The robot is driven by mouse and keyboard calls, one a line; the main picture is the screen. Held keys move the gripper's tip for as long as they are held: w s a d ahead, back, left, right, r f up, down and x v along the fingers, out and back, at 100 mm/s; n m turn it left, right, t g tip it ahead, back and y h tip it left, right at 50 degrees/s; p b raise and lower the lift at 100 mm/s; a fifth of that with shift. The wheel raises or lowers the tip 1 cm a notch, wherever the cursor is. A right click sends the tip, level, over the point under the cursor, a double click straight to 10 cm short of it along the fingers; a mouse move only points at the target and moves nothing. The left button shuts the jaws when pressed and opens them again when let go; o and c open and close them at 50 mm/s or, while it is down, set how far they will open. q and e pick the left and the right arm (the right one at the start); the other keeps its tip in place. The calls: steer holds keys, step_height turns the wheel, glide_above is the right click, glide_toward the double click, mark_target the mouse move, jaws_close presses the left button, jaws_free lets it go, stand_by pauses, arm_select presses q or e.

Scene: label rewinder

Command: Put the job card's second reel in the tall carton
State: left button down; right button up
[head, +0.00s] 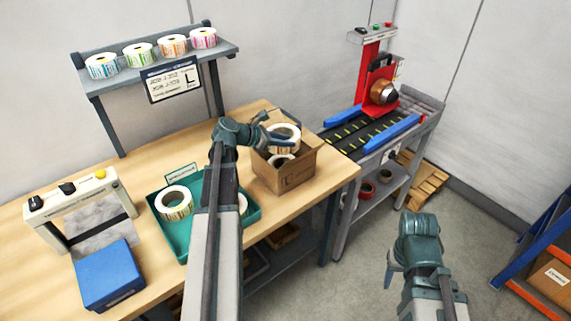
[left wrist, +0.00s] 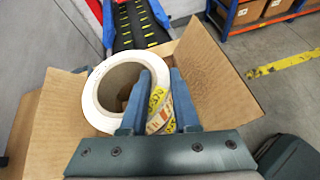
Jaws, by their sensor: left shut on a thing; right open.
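The carton (head: 285,180) stands open on the bench's right end; its flap shows in the left wrist view (left wrist: 215,85). My left gripper (head: 284,144) is shut on the wall of a white label reel (head: 286,130), holding it at the carton's mouth. In the left wrist view the reel (left wrist: 92,98) is tilted, one finger inside its core and one outside. Another reel (head: 279,160) shows lower in the carton, partly hidden. The job card (head: 172,82) hangs below the shelf; its small text is unreadable. My right gripper (head: 392,276) is open and empty over the floor.
A teal tray (head: 181,251) holds a reel (head: 165,204) and another partly hidden by my left arm. A blue box (head: 108,272) sits by a cream machine (head: 75,195). Several coloured rolls line the shelf (head: 150,67). The red rewinder (head: 371,60) and conveyor (head: 362,132) stand right of the carton.

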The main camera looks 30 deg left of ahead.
mark_target(281, 151)
arm_select(q)
step_height(281, 151, down, 4)
steer(key=b, duration=0.3)
steer(key=shift+f, duration=0.25)
step_height(281, 151, down, 4)
steer(key=b, duration=0.4)
steer(key=shift+r, duration=0.15)
steer(key=shift+f+b, duration=0.4)
steer(key=shift+b, duration=0.05)
steer(key=c, duration=1.1)
jaws_free()
steer(key=shift+o, duration=0.9)
